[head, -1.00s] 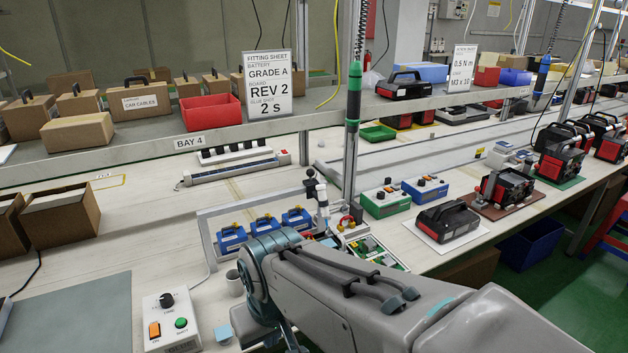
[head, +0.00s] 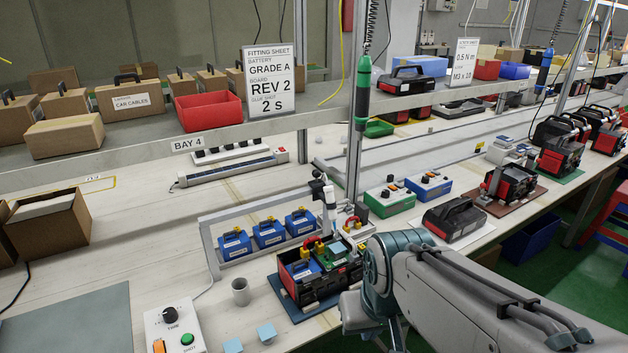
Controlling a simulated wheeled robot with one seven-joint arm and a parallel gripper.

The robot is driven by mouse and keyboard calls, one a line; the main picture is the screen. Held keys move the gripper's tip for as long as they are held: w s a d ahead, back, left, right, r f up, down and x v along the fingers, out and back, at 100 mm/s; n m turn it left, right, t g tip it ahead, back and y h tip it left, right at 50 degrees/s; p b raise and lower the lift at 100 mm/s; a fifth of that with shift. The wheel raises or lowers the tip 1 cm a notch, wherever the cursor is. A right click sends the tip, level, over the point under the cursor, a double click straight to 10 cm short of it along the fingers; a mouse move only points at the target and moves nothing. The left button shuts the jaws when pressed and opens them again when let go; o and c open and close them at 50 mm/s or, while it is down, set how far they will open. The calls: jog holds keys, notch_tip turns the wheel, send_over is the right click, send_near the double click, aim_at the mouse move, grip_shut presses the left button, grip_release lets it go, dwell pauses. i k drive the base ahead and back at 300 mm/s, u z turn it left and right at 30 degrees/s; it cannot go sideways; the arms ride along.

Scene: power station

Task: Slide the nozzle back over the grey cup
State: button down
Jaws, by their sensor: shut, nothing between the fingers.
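The grey cup (head: 240,292) stands upright on the bench, left of an open black-and-red battery case (head: 322,280) with a green board inside. Nothing is over the cup. A slim white dispenser with a black top (head: 329,208), which looks like the nozzle unit, stands upright at the back edge of the case, well right of the cup. Its tip is too small to make out. My arm comes in from the lower right, with its bend just right of the case. My gripper's fingers do not show in this view.
Blue batteries (head: 268,233) stand in a row behind the cup within a grey frame. A control box (head: 175,328) with orange and green buttons stands front left. Two light-blue pads (head: 266,333) lie in front of the cup. The bench left of the cup is mostly clear.

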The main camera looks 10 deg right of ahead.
aim_at(323, 192)
jog(key=u, duration=0.4)
jog(key=i, duration=0.4)
jog(key=u, duration=0.4)
